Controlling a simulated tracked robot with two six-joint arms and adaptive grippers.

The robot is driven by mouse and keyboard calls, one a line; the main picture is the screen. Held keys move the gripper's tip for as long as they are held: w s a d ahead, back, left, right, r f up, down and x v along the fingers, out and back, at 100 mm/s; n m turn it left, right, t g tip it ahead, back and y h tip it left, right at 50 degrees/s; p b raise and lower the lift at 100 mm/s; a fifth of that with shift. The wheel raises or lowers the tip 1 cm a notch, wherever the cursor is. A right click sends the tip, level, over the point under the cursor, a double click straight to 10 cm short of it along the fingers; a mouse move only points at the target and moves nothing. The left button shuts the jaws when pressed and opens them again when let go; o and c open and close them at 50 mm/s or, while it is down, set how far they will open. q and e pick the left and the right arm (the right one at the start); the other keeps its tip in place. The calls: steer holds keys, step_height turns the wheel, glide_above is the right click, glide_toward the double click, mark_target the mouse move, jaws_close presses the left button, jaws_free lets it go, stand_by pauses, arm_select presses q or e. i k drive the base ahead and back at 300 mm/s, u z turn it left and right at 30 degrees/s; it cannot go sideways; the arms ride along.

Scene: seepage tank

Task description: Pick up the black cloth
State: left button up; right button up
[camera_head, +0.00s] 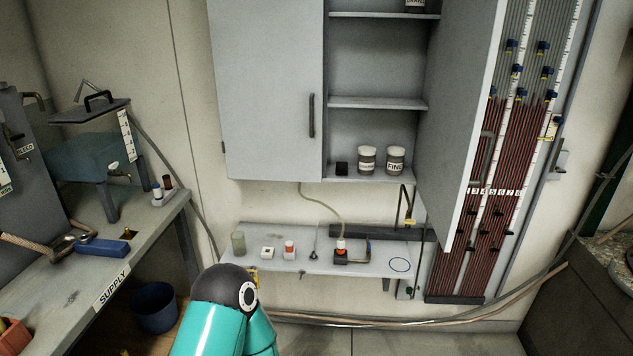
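I cannot clearly make out a black cloth. A small dark, block-shaped item (342,168) sits on the cabinet's lowest shelf, left of two jars; I cannot tell whether it is folded cloth. A teal arm link of mine with a dark rounded joint rises at the bottom centre, in front of the lower wall shelf. Neither of my grippers is in view.
The grey cabinet (266,85) has its left door shut and right door (461,100) swung out. Jars (367,161) stand inside. The lower wall shelf (365,265) holds several small items. A supply bench (155,222) stands left, with a dark bucket (154,306) below.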

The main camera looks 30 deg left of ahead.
mark_target(342, 169)
steer(key=u, duration=0.5)
steer(key=k, duration=0.15)
steer(key=u, duration=0.75)
steer(key=i, duration=1.65)
steer(key=u, duration=0.05)
